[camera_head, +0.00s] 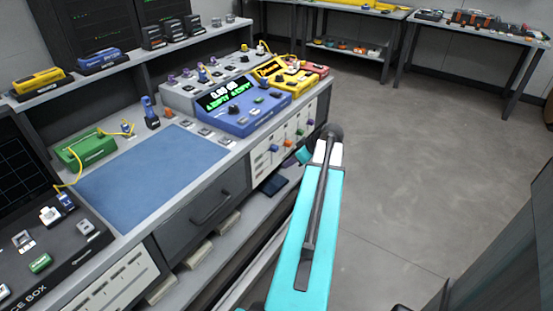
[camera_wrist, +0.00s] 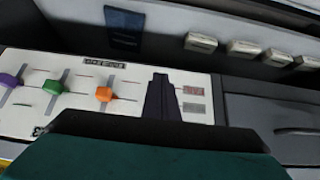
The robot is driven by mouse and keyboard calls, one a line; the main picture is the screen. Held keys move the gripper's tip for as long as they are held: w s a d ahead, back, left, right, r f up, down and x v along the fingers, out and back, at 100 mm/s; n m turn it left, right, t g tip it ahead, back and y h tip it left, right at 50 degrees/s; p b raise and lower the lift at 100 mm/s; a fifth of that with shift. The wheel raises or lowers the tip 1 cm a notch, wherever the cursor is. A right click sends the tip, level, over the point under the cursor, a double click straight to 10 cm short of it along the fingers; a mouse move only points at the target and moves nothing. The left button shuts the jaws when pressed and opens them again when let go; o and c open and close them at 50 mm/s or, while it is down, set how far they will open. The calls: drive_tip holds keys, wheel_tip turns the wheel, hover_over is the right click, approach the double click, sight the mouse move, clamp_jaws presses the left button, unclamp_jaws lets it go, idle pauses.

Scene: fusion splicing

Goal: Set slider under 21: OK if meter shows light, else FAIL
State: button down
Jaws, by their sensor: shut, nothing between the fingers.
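The slider panel (camera_head: 262,174) is a white plate on the bench front. The head view shows a blue slider (camera_head: 275,148), orange slider (camera_head: 288,140), green slider (camera_head: 300,132) and purple slider (camera_head: 311,122). The wrist view shows the purple (camera_wrist: 9,81), green (camera_wrist: 53,87) and orange (camera_wrist: 104,94) knobs; the blue one is hidden. My gripper (camera_wrist: 163,80) is shut and empty, in front of the panel beside the orange knob. Two small marked plates, one reddish (camera_wrist: 193,90) and one grey (camera_wrist: 194,108), lie just beyond it.
A drawer with a handle (camera_head: 211,207) lies left of the panel. Open floor (camera_head: 420,150) is to the right.

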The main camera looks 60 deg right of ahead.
drive_tip(key=shift+s, duration=1.4)
